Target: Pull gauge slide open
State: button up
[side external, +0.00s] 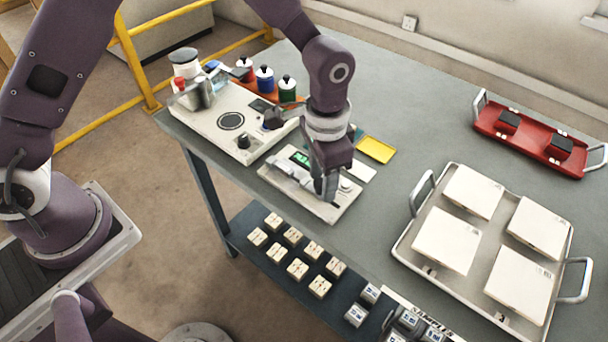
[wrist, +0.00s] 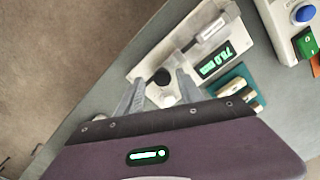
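The gauge (side external: 303,160) is a pale plate with a lit green display, near the table's front edge in the side external view. In the wrist view the gauge (wrist: 206,47) shows its grey slide bar and green digits that look like 78.0 mm. A round black knob (wrist: 161,77) sits at the near end of the gauge. My gripper (side external: 328,196) is low over the right end of the plate. In the wrist view my gripper (wrist: 160,80) has its fingers apart, one on each side of the knob. I cannot tell whether either finger touches it.
A white instrument (side external: 225,120) with a round plate stands left of the gauge, with several coloured bottles (side external: 265,80) behind. A yellow tray (side external: 376,150) lies close behind my gripper. A tray of white tiles (side external: 408,245) and a red carrier (side external: 533,140) are to the right.

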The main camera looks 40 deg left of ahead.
aim_at(321, 182)
jog(key=shift+a+r, duration=0.1)
jog(key=shift+r, duration=2.9)
jog(key=s+a+r+n+t, duration=0.1)
jog(key=s+a+r+n, duration=0.1)
jog(key=s+a+r, duration=0.45)
jog(key=s+a+r+n+t, duration=0.15)
jog(key=a+r, duration=0.25)
jog(key=r, duration=0.5)
jog(key=s+a+r+n+t, duration=0.1)
jog(key=s+a, duration=0.4)
jog(key=s, duration=0.8)
jog(key=shift+s+a+r+n+t, duration=0.2)
jog(key=shift+a+n+t, duration=0.2)
jog(key=shift+n+t, duration=0.5)
